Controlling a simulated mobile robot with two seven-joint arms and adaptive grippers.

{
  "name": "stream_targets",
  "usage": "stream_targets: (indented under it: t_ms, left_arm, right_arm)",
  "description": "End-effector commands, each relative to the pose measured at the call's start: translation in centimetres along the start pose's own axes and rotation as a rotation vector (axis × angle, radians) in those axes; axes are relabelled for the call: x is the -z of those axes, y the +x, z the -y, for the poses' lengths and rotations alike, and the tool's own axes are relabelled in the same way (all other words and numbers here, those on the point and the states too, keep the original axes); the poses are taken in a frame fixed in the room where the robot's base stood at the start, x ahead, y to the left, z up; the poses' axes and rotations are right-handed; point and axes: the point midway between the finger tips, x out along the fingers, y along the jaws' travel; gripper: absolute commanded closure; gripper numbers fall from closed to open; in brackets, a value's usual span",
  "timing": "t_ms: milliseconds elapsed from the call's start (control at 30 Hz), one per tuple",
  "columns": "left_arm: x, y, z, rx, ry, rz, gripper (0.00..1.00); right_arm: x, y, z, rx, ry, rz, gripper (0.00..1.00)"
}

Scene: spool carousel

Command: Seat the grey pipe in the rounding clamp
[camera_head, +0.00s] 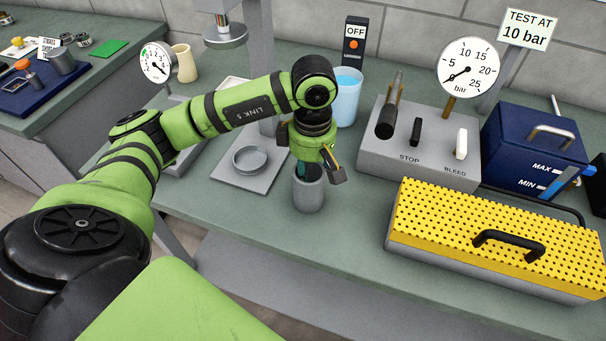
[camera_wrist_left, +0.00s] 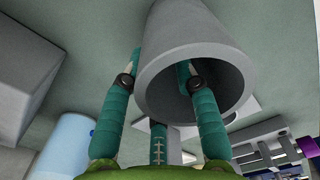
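The grey pipe (camera_head: 308,190) is a short, wide, open tube standing upright on the bench in the head view. My left gripper (camera_head: 306,170) points down over its open top. In the left wrist view the fingers (camera_wrist_left: 158,68) straddle the wall of the pipe (camera_wrist_left: 175,48): one lies outside, the other reaches into the bore. I cannot tell whether they press on the wall. A grey plate (camera_head: 228,178) with a shallow round ring (camera_head: 250,160) lies left of the pipe. I cannot tell whether this is the rounding clamp. My right gripper is not in view.
A light blue cup (camera_head: 348,100) stands behind the gripper. A grey control box (camera_head: 385,155) with levers and a gauge (camera_head: 468,68) stands to the right, near a yellow perforated cover (camera_head: 455,225) and a dark blue tank (camera_head: 510,130). The bench front around the pipe is clear.

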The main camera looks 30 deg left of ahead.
Motion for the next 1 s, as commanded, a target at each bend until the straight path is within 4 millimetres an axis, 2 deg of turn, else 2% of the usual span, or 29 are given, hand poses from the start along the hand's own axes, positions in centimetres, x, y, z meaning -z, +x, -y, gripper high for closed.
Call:
stream_targets:
  t_ms: [33, 267, 333, 367, 767, 867, 1000]
  left_arm:
    - [0.0, 0.6, 0.0, -0.001, 0.000, 0.001, 0.70]
    - [0.0, 0.5, -0.1, -0.002, 0.000, 0.000, 0.70]
    - [0.0, 0.5, -0.1, -0.002, 0.000, 0.000, 0.98]
    - [0.0, 0.5, 0.0, -0.002, 0.000, 0.000, 1.00]
    - [0.0, 0.3, -0.1, -0.003, -0.001, 0.000, 1.00]
    - [0.0, -0.5, -0.1, -0.004, -0.001, 0.000, 1.00]
    - [0.0, -3.2, -0.1, -0.006, -0.001, 0.000, 1.00]
  right_arm:
    - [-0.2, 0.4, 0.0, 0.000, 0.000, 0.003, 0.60]
    - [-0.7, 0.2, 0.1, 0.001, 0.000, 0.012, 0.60]
    - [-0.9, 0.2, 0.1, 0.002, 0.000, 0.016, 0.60]
    - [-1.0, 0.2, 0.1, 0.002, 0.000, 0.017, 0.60]
    - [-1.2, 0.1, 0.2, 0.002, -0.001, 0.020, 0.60]
    - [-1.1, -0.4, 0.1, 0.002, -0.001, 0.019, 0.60]
    - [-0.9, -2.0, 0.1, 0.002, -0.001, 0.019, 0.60]
